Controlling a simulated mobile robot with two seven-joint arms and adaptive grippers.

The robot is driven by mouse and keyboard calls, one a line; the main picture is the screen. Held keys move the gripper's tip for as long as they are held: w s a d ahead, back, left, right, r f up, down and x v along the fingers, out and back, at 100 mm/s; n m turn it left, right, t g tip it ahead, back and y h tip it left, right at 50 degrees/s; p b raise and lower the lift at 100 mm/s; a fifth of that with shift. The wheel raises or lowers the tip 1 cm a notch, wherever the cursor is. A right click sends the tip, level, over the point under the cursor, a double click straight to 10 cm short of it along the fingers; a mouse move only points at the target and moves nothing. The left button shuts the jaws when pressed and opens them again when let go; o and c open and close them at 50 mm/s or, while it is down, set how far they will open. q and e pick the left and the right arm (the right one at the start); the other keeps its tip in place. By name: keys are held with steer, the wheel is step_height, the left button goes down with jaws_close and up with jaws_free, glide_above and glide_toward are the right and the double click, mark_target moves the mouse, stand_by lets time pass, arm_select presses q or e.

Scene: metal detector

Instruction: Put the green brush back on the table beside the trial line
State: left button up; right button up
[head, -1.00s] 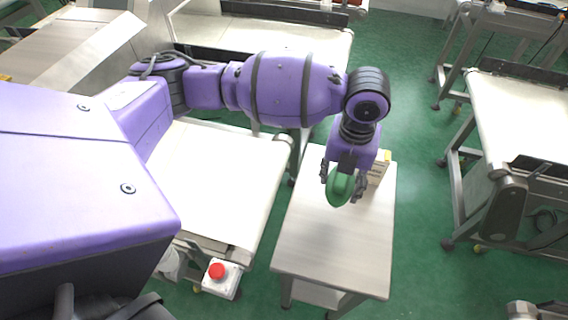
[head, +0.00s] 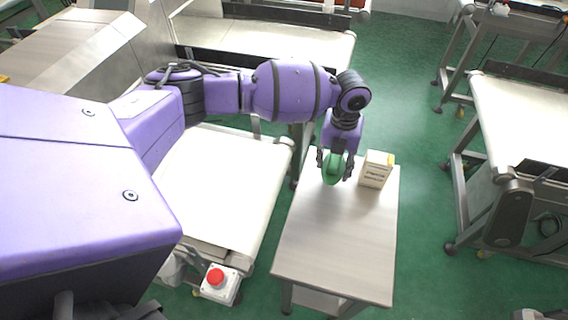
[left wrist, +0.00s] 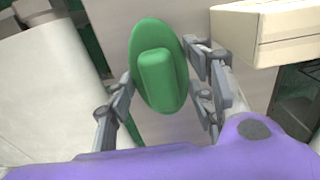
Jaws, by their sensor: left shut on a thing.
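The green brush (head: 334,171) is held in my left gripper (head: 335,166), over the far left part of the small grey table (head: 330,240). In the left wrist view, the brush (left wrist: 158,72) sits between the fingers of the gripper (left wrist: 163,88), with its oval green back and raised grip toward the camera. I cannot tell whether its underside touches the tabletop. The trial line is probably the white belt conveyor (head: 215,190) to the left of the table, with a gap between them. My right gripper does not show.
A cream box (head: 376,169) stands on the table just right of the brush; it also shows in the left wrist view (left wrist: 270,30). A red button box (head: 218,281) is at the conveyor's near end. The table's middle and front are clear.

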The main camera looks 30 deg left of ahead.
mark_target(335, 158)
arm_select(q)
steer(key=shift+w+a+f, duration=0.1)
steer(key=shift+w, duration=0.15)
steer(key=shift+w+f, duration=0.1)
steer(key=shift+f, duration=1.6)
steer(key=shift+f, duration=0.1)
steer(key=o, duration=1.2)
step_height(335, 158, up, 12)
steer(key=shift+r, duration=0.15)
